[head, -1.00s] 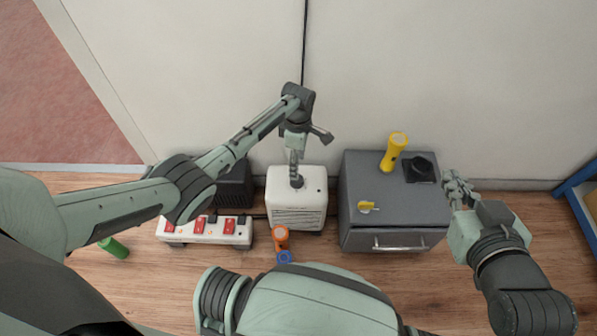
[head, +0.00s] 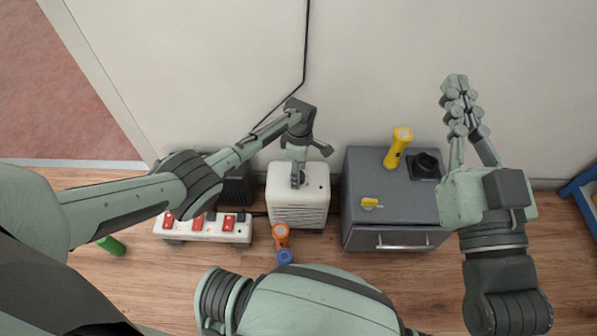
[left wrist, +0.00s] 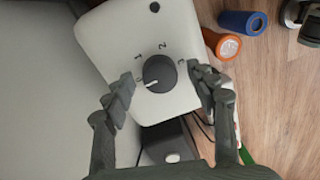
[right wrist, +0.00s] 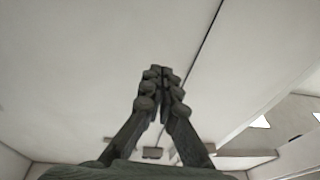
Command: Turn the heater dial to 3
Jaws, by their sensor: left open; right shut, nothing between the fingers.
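The white heater (head: 299,208) stands against the wall, between a power strip and a grey metal box. Its dark round dial (left wrist: 160,72) is on top, with printed numbers around it. The dial's white mark points lower left, near the 0 position; 3 is on the other side. My left gripper (left wrist: 160,78) is open over the heater top, one finger on each side of the dial with gaps between. In the head view my left gripper (head: 297,174) largely covers the dial. My right gripper (head: 456,92) is shut and empty, raised above the right of the grey box.
The grey box (head: 395,215) carries a yellow flashlight (head: 397,150), a yellow knob (head: 371,203) and a black fixture (head: 425,166). A power strip (head: 207,232) with red switches lies left. A black cable runs down the wall.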

